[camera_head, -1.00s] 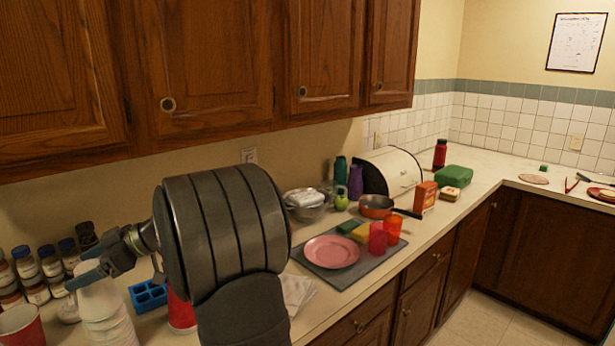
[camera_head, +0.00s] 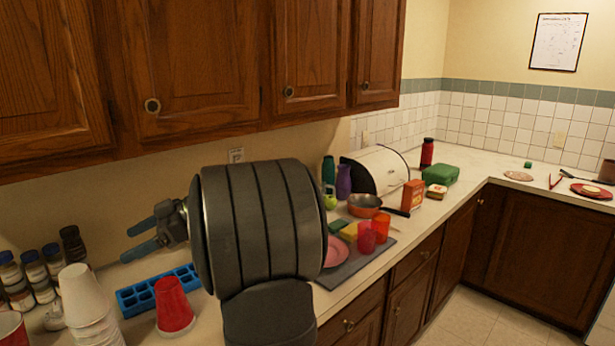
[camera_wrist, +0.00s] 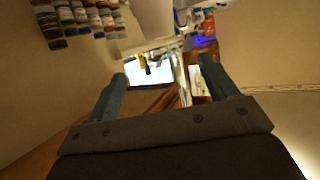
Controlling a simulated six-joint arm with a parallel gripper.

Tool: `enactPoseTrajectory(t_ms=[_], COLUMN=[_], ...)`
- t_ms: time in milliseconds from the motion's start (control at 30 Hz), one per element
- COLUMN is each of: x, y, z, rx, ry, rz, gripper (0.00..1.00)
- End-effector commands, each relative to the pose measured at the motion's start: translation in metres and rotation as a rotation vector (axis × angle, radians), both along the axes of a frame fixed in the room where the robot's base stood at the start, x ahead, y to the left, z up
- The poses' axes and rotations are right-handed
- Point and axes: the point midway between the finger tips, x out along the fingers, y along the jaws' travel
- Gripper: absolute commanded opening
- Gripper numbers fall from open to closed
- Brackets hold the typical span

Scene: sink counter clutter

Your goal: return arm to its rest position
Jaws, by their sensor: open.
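My gripper (camera_head: 141,237) is in the left part of the head view, above the counter (camera_head: 215,320) and pointing left. Its two blue-grey fingers are apart with nothing between them. The wrist view also shows my gripper (camera_wrist: 165,80) with its fingers spread and empty. My dark, ribbed arm fills the middle of the head view and hides part of the counter, including most of the pink plate (camera_head: 333,250).
Below my gripper are a blue tray (camera_head: 155,289), a red cup (camera_head: 173,304), stacked white cups (camera_head: 85,300) and several spice jars (camera_head: 35,270). Red cups (camera_head: 366,238) and an orange pan (camera_head: 364,204) stand to the right. Wooden cabinets (camera_head: 200,70) hang above.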

Motion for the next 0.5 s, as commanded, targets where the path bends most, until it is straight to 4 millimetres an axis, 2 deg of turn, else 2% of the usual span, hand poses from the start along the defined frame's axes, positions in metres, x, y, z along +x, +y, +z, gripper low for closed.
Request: enactPoseTrajectory(t_ms=[100,167,200,500], x=[0.010,0.012,0.006,-0.017], y=[-0.022,-0.028,-0.015,0.038], z=[0.009,0.011,0.006,-0.015], rx=[0.001,-0.001,-0.001,-0.001], ry=[-0.002,-0.001,0.001,0.001], rz=[-0.003,-0.001,0.004,0.004], gripper=[0.79,0.79,0.79,0.79])
